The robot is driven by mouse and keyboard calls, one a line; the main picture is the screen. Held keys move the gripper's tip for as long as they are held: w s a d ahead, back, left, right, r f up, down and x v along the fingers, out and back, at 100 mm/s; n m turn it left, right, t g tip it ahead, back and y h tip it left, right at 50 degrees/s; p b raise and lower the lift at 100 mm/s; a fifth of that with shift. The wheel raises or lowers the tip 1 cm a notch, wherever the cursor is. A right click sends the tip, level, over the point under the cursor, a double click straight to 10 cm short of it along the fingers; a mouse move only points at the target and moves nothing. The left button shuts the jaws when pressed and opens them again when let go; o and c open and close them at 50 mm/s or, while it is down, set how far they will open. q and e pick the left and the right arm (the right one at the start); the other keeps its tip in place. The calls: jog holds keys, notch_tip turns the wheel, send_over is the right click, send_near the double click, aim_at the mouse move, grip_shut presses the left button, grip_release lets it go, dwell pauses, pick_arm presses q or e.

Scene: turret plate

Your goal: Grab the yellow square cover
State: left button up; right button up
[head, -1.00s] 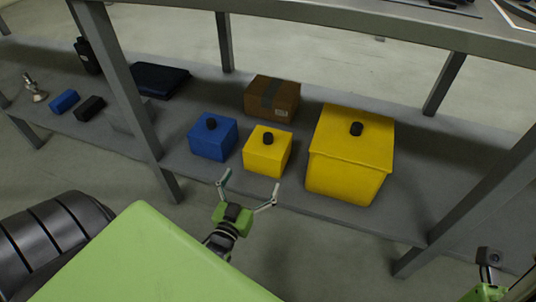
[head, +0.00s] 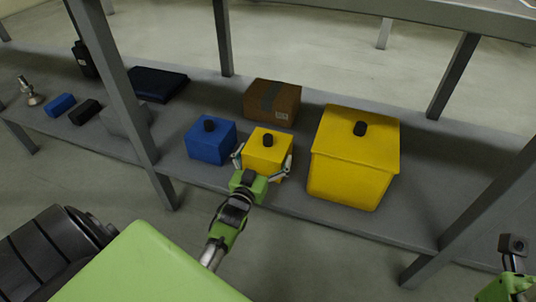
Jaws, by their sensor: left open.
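A small yellow square cover (head: 268,147) with a black knob on top sits on the lower shelf. A larger yellow box-shaped cover (head: 352,160), also with a black knob, stands to its right. My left gripper (head: 264,160) is open, its fingers on either side of the small yellow cover's front part. I cannot tell whether the fingers touch it. My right gripper (head: 512,268) shows only partly at the lower right corner, away from the covers; its jaws are not clear.
A blue cover (head: 211,142) stands just left of the small yellow one. A brown cardboard box (head: 272,101) is behind. Grey shelf posts (head: 118,95) rise at left and right, and the upper shelf (head: 400,12) hangs above. Small blue and black blocks lie far left.

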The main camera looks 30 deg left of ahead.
pick_arm(q)
jog(key=c, duration=1)
jog(key=shift+c, duration=0.2)
jog(key=shift+r, duration=0.1)
